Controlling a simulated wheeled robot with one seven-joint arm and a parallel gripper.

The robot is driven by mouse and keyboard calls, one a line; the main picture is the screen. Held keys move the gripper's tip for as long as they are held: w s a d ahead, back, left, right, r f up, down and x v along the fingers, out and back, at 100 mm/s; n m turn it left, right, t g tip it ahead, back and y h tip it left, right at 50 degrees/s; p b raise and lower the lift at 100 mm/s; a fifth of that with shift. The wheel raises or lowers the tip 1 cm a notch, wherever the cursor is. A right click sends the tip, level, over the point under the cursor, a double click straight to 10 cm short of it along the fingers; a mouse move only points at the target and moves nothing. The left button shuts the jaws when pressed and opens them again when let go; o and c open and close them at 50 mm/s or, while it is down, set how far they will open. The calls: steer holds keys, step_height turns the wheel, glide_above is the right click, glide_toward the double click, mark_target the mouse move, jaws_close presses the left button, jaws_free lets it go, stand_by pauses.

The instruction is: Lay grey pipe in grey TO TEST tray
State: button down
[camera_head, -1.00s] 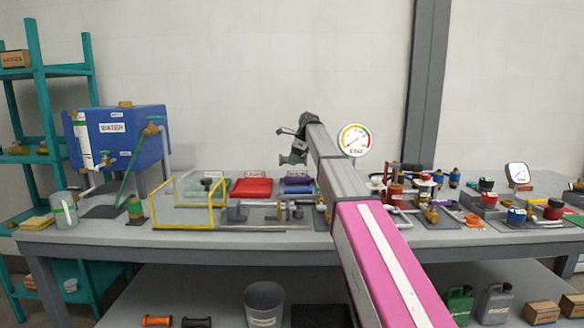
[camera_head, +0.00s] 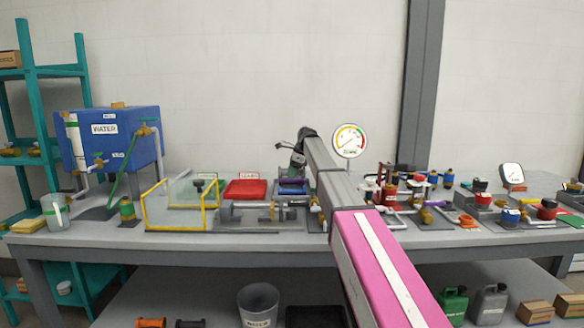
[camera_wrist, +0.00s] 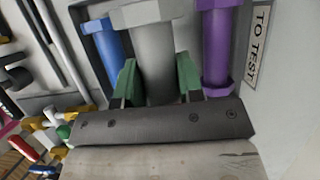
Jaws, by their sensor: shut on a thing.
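My gripper (camera_wrist: 157,85) has green fingers and is shut on the grey pipe (camera_wrist: 153,50), which has a wide hexagonal end. In the wrist view the pipe lies between a blue pipe (camera_wrist: 106,45) and a purple pipe (camera_wrist: 216,50), over or in the grey tray. The TO TEST label (camera_wrist: 259,45) is on the right of the tray. I cannot tell whether the grey pipe touches the tray floor. In the head view my gripper (camera_head: 296,163) is low over the grey tray (camera_head: 291,194) at the back of the bench, and the grey pipe is hard to make out.
A red tray (camera_head: 246,190) stands left of the grey one. A yellow-framed clear guard (camera_head: 181,208) and pipework stand in front. A round gauge (camera_head: 349,141) rises close to the right of my arm. Valves and fittings crowd the bench's right side.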

steer(key=shift+f, duration=2.95)
steer(key=shift+f, duration=0.25)
steer(key=c, duration=0.7)
jaws_free()
